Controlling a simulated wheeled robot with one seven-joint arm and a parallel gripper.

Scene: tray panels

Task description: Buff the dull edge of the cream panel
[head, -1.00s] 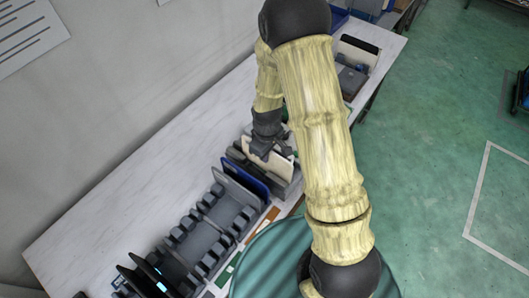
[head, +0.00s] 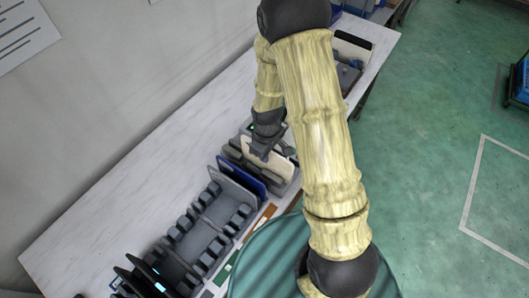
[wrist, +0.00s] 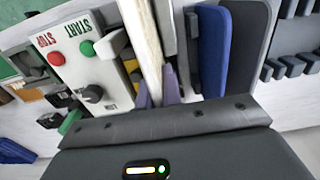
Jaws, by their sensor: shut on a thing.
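In the wrist view the cream panel (wrist: 143,38) is a pale upright strip running down between my two fingertips (wrist: 159,94). My gripper is shut on it from above. I cannot tell which of its edges is dull. A control box (wrist: 75,68) with START and STOP labels, red and green buttons and a black knob is just left of the panel in the wrist view.
A blue panel (wrist: 214,50) and a grey panel (wrist: 248,45) stand close to the right of the cream one in the wrist view. An empty slotted grey rack (head: 207,235) and dark panels (head: 145,277) are nearer. The bench (head: 130,185) is clear along the wall.

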